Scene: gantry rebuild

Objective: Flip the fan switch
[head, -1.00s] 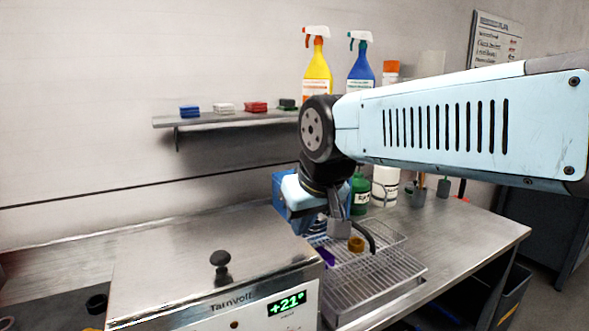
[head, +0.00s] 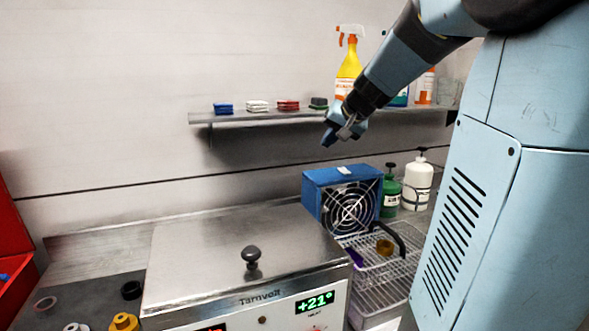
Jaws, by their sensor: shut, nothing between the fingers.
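The blue fan box (head: 312,190) stands on the bench behind the wire rack, its round grille (head: 350,208) facing the front. A small pale patch (head: 344,170) shows on its top; I cannot tell whether this is the switch. My gripper (head: 328,140) is above the fan box and slightly left of its middle, apart from it, in front of the wall shelf. It is shut and empty, pointing down to the left.
A steel lidded unit (head: 200,260) with a black knob and a +21° display stands left of the fan. A wire rack (head: 385,275) with a brown ring lies in front. Green (head: 390,190) and white bottles (head: 416,182) stand close on the right. A wall shelf (head: 260,116) holds small coloured blocks and spray bottles.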

